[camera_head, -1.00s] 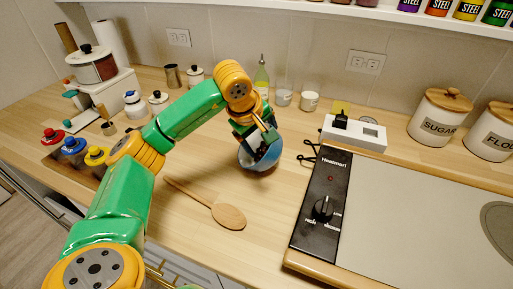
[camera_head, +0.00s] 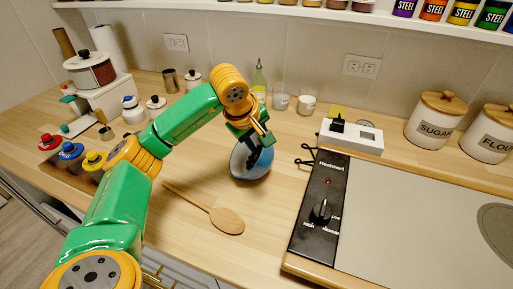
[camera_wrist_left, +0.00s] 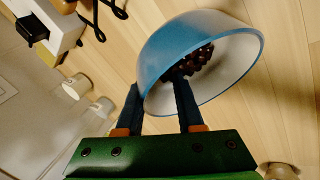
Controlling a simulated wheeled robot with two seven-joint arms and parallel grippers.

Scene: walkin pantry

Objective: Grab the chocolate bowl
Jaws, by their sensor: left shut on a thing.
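The chocolate bowl (camera_head: 243,165) is blue outside and pale inside. It is tilted in the head view, above or on the wooden counter; I cannot tell which. In the left wrist view the bowl (camera_wrist_left: 205,50) shows dark round chocolates inside. My left gripper (camera_head: 256,150) comes down to the bowl from above. In the left wrist view its fingers (camera_wrist_left: 158,98) are shut on the bowl's rim, one finger inside and one outside. My right gripper is not in view.
A wooden spoon (camera_head: 226,220) lies on the counter in front of the bowl. A black-and-grey cooktop (camera_head: 400,225) stands to the right. Two cups (camera_head: 306,105) and a green bottle (camera_head: 259,78) stand behind. Sugar and flour canisters (camera_head: 435,122) stand at the back right.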

